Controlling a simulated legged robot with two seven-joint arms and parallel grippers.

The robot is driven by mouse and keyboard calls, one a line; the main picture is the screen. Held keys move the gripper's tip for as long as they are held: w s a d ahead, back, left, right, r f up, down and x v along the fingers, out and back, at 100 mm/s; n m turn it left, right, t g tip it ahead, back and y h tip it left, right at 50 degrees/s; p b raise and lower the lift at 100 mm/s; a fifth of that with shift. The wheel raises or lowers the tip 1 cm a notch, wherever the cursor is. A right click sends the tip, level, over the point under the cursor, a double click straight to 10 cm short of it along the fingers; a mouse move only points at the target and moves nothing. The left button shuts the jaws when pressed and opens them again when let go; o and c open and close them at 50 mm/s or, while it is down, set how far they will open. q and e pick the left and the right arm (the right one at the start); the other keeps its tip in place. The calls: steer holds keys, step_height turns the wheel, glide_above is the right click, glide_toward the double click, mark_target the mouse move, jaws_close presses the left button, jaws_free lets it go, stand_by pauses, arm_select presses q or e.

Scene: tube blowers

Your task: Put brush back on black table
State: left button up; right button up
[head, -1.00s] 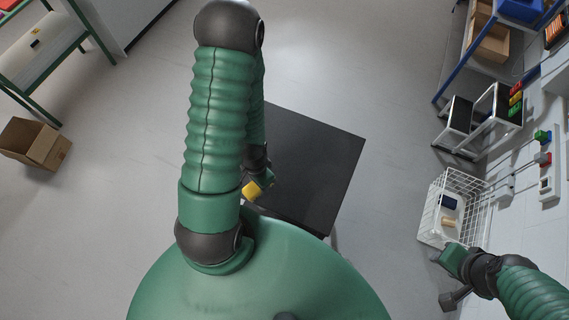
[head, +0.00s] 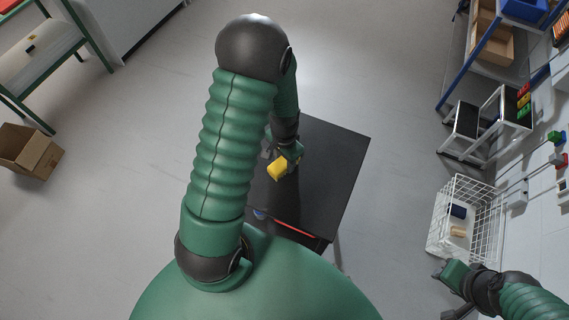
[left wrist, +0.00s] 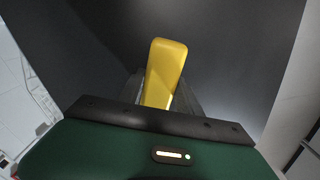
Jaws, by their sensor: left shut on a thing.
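The brush shows as a yellow block-like end (head: 277,170) in the head view. It also stands out beyond the jaws in the left wrist view (left wrist: 166,66). My left gripper (head: 281,161) is shut on it and holds it over the left part of the black table (head: 335,165). The table's dark top fills most of the wrist view behind the brush. I cannot tell whether the brush touches the top. The brush's other end is hidden in the jaws. My right gripper (head: 444,290) is at the lower right, away from the table; its jaw opening is unclear.
A white wire basket (head: 437,232) with a dark item and a tan item stands at the right, near my right gripper. A step stool (head: 463,119) is behind it. A cardboard box (head: 40,158) lies on the floor at the left. The right part of the table top is bare.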

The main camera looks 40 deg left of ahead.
arm_select(q)
steer(key=o, duration=1)
steer(key=shift+a, duration=0.15)
steer(key=o, duration=0.3)
steer(key=shift+w+a+f, duration=0.1)
steer(key=shift+a, duration=0.25)
